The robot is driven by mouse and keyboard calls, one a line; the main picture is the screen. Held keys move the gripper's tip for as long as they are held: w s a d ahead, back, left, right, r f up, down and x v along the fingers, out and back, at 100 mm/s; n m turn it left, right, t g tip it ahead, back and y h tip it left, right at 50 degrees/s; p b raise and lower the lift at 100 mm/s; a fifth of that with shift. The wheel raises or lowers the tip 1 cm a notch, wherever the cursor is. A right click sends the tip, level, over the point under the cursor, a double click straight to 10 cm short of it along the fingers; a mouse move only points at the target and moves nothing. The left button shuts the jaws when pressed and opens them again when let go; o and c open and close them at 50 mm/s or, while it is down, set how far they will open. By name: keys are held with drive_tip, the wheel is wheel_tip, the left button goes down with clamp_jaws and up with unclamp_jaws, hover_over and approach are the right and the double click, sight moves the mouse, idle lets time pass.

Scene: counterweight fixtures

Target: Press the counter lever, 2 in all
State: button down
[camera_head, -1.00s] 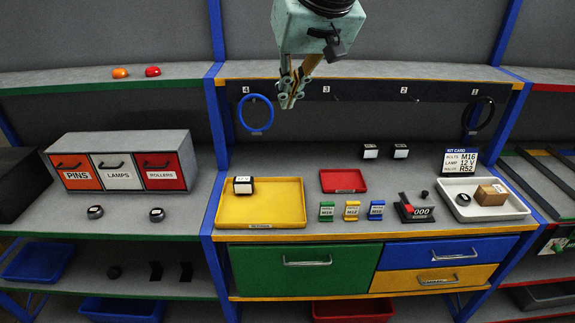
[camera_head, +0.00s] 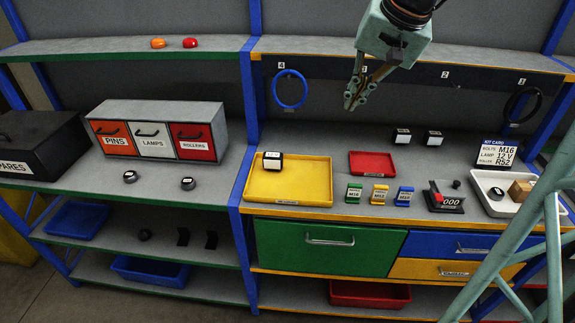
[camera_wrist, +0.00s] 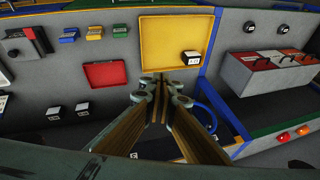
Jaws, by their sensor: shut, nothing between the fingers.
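The counter (camera_head: 446,203) is a small dark unit on the right part of the workbench and reads 000. Its red lever (camera_head: 436,191) stands up at the left side of the unit. The counter also shows at the upper left of the wrist view (camera_wrist: 28,42). My gripper (camera_head: 351,103) is shut and empty. It hangs in front of the hook rail, above the bench and to the left of the counter, well apart from it. In the wrist view the closed fingers (camera_wrist: 160,84) point toward the yellow tray's edge.
The yellow tray (camera_head: 251,187) holds a dark block with a white face. Three small labelled holders (camera_head: 379,194) stand left of the counter. A white tray (camera_head: 492,206) with a brown box stands right of it. A blue ring (camera_head: 278,98) hangs near my gripper. Green struts cover the lower right.

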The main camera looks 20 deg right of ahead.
drive_tip(key=s+d+f+m+t+p, duration=0.1)
drive_tip(key=s+d+f+m, duration=0.3)
drive_tip(key=d, duration=0.5)
drive_tip(key=s+d+f+m+t+y+p, duration=0.1)
drive_tip(key=s+d+f+m, duration=0.4)
drive_tip(key=d, duration=0.5)
drive_tip(key=s+d+f+m+t+y+p, duration=0.1)
drive_tip(key=s+d+f+m, duration=0.4)
drive_tip(key=d+f+m, duration=0.3)
drive_tip(key=shift+d+f, duration=0.75)
drive_tip(key=shift+d, duration=0.5)
drive_tip(key=shift+f, duration=0.15)
drive_tip(key=b, duration=0.3)
hover_over(438, 194)
drive_tip(key=shift+w+d+f, duration=0.1)
drive_tip(key=shift+w+f, duration=0.05)
drive_tip(key=shift+f, duration=2.7)
drive_tip(key=shift+f+b, duration=1.15)
drive_tip(key=shift+f, duration=0.15)
